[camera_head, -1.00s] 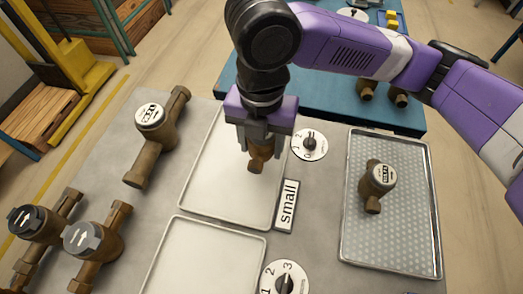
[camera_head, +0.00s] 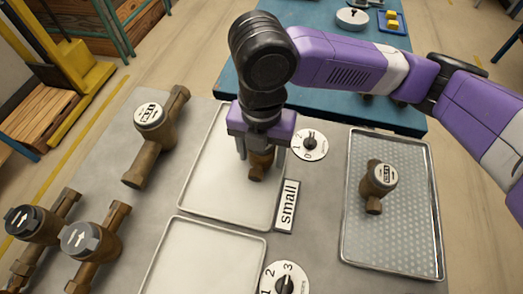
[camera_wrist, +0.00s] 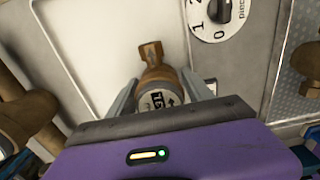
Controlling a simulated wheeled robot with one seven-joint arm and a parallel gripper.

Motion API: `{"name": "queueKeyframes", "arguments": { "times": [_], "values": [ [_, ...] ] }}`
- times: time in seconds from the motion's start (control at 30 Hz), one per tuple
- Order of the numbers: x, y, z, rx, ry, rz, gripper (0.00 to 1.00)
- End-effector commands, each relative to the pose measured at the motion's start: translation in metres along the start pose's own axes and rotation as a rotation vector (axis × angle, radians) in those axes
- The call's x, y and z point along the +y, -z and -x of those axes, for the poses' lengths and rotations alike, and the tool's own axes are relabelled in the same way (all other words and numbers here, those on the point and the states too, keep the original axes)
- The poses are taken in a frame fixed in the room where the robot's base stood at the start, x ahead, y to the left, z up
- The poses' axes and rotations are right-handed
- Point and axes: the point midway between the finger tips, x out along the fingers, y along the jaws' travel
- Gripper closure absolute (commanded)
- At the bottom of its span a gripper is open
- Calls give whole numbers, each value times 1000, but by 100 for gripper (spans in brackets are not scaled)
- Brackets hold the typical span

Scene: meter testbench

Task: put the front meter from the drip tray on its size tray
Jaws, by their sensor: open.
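A small brass meter (camera_head: 258,168) is on the upper tray (camera_head: 205,175), beside the sign reading "small" (camera_head: 287,206). My gripper (camera_head: 259,156) is over it, jaws open, one finger on each side. In the wrist view the meter's white dial face (camera_wrist: 158,101) shows between the fingers; its lower body is partly hidden by my gripper. I cannot tell whether the fingers touch it. Another brass meter (camera_head: 377,187) with a white dial stands on the perforated drip tray (camera_head: 400,245) at the right.
A second empty tray (camera_head: 205,262) lies in front. Larger brass meters stand at the left, one white-faced (camera_head: 150,140), one grey-capped (camera_head: 85,245) and one dark-capped (camera_head: 38,228). Round number dials (camera_head: 309,144) sit beside the trays. A blue table (camera_head: 390,115) is behind.

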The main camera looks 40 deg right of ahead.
Motion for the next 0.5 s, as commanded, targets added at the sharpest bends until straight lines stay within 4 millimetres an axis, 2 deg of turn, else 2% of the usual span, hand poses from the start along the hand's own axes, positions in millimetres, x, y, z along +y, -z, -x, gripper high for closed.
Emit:
{"name": "queueKeyframes", "arguments": {
  "times": [0.17,0.5],
  "values": [
    [1,0,12,-1,-2,0,41],
    [1,0,80,-3,-2,2,41]
  ]
}}
